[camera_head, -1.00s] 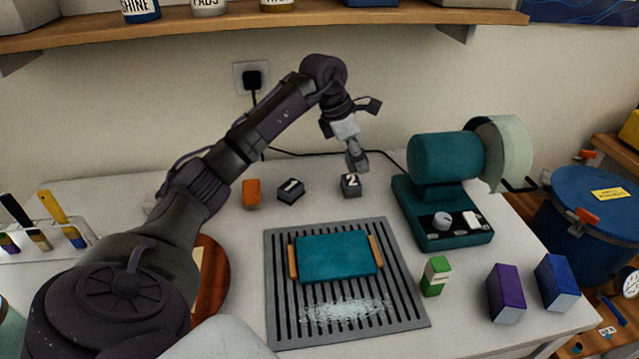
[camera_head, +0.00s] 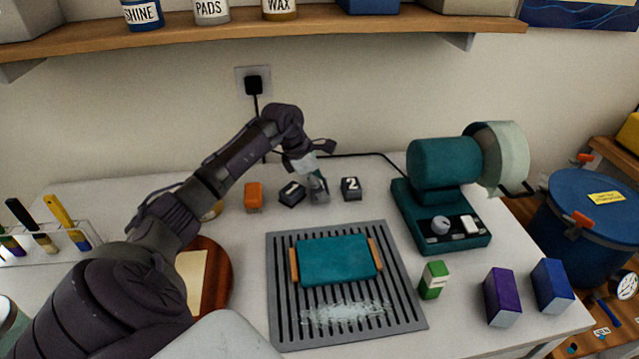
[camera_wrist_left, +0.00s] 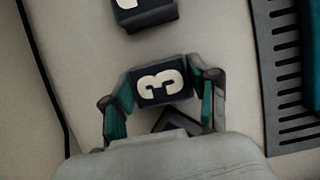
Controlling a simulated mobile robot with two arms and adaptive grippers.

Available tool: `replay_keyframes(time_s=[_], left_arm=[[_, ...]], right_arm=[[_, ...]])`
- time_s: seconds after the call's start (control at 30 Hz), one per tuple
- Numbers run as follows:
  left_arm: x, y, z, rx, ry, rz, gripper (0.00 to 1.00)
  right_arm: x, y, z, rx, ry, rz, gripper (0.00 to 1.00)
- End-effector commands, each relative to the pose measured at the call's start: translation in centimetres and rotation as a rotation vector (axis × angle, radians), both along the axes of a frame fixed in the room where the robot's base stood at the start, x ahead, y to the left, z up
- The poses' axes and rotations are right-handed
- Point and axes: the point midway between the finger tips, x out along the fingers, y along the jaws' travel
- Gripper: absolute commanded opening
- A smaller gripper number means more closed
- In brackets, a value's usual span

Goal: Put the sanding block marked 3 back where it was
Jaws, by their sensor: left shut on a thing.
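The sanding block marked 3 (camera_wrist_left: 160,83) is dark with a white numeral and sits between the fingers of my left gripper (camera_wrist_left: 162,97) in the left wrist view. In the head view my left gripper (camera_head: 317,183) is between the block marked 1 (camera_head: 291,194) and the block marked 2 (camera_head: 351,188), mostly covering the held block. I cannot tell whether the held block touches the table. A dark block (camera_wrist_left: 145,14) lies beyond it in the wrist view, and another (camera_wrist_left: 175,121) is partly hidden near the palm. My right gripper is not in view.
An orange block (camera_head: 254,197) stands left of the block marked 1. A slotted grey mat (camera_head: 375,317) with a teal pad (camera_head: 335,260) lies in front. A teal machine (camera_head: 445,163) stands at the right, and a cable runs along the wall behind.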

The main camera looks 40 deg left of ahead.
Motion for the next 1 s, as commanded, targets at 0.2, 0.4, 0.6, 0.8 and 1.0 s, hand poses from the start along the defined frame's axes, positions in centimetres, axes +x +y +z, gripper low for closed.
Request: replay_keyframes(time_s=[0.2,0.4,0.6,0.8,1.0], left_arm=[[0.0,0.0,-0.4,0.0,0.0,0.0,0.27],[0.0,0.0,-0.3,-0.001,0.001,0.0,0.85],[0.0,0.0,-0.3,-0.001,0.001,0.0,0.85],[-0.1,0.2,0.5,0.001,-0.002,0.001,0.85],[-1.2,1.1,4.0,0.004,-0.003,0.001,0.85]], right_arm=[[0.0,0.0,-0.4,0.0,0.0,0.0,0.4],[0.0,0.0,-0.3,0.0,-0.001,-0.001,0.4],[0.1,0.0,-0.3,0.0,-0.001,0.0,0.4],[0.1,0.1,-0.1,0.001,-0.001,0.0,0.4],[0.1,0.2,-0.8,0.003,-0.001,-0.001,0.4]])
